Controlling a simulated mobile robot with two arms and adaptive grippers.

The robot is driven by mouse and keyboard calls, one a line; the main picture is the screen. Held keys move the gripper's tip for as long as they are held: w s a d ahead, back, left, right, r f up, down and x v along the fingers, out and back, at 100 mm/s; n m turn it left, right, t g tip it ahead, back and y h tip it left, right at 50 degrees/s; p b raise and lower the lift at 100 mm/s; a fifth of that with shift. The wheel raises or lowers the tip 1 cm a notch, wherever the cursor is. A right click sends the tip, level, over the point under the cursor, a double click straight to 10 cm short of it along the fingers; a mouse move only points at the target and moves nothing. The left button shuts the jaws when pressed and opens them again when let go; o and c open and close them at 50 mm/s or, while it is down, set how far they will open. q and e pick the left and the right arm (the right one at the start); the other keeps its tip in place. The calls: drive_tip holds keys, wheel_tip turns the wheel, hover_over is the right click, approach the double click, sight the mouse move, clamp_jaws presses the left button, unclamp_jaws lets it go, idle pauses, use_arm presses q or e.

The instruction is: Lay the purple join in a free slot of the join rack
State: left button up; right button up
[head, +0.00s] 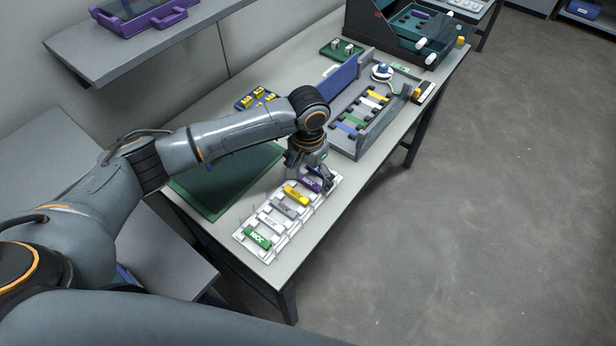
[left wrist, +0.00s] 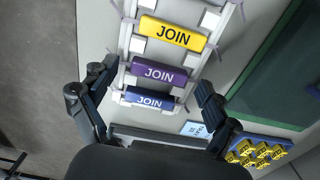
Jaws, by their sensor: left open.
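The join rack (head: 246,252) is a white ladder-like frame near the table's front end. The purple join (head: 309,183) lies across the rack towards its far end; it also shows in the left wrist view (left wrist: 158,75), between the yellow join (left wrist: 172,33) and a blue join (left wrist: 149,98). My left gripper (left wrist: 155,82) is open over this end, one finger on each side, with visible gaps to the purple join. In the head view the left gripper (head: 314,180) partly covers the rack's far end. My right gripper is not in view.
Grey (head: 284,207), white (head: 270,221) and green (head: 257,238) joins lie further along the rack. A green mat (head: 215,190) is beside it. Beyond are a blue tray of yellow pieces (head: 258,97) and a grey tray (head: 345,143) with coloured strips.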

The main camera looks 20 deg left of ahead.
sight(308, 183)
use_arm(q)
wheel_tip(308, 183, up, 12)
drive_tip(key=shift+f+b, duration=0.2)
drive_tip(key=shift+b, duration=0.2)
drive_tip(key=shift+s, duration=0.1)
idle(0.3)
